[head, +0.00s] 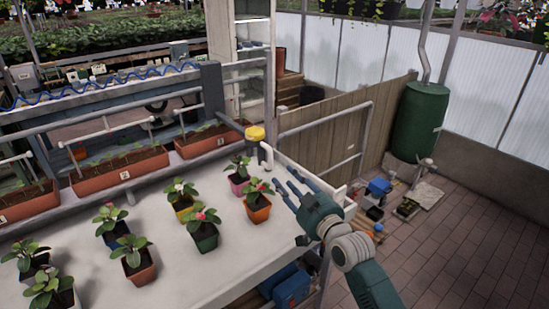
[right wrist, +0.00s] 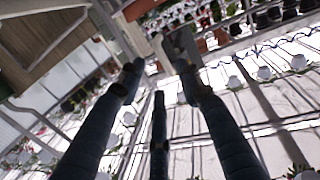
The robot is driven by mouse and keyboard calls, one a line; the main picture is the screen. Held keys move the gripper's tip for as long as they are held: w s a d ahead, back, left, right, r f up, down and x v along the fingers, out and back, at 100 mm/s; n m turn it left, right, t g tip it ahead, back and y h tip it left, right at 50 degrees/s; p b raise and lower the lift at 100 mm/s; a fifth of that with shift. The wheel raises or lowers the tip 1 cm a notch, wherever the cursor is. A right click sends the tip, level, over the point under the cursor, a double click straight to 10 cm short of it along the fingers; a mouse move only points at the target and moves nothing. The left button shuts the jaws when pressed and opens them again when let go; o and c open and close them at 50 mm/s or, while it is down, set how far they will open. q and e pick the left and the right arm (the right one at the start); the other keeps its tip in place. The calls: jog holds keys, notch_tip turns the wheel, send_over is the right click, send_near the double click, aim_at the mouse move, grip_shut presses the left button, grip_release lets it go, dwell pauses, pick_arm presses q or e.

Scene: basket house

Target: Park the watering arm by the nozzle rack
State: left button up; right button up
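My right gripper (head: 282,187) reaches in over the right end of a white bench (head: 160,270). Its three dark blue fingers are spread, with nothing visible between them in the right wrist view (right wrist: 158,75). Grey pipes (head: 110,115) run over the planters behind the bench, with thin white side pipes (head: 130,128) on them. I cannot tell for sure which pipe is the watering arm. No nozzle rack can be made out clearly. My left gripper is not in view.
Potted plants, such as one in an orange pot (head: 258,210), stand on the bench left of my gripper. Terracotta planters (head: 120,172) line its back. A wooden partition (head: 330,140) and a green barrel (head: 417,120) stand to the right. The brick floor (head: 460,240) is partly clear.

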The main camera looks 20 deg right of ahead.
jog(key=w, duration=0.3)
jog(key=w+a+p, duration=0.1)
jog(key=w, duration=0.3)
jog(key=w+r, duration=0.1)
jog(key=w, duration=0.2)
jog(key=shift+w+a+p, duration=0.2)
jog(key=shift+w+p, duration=0.2)
grip_shut()
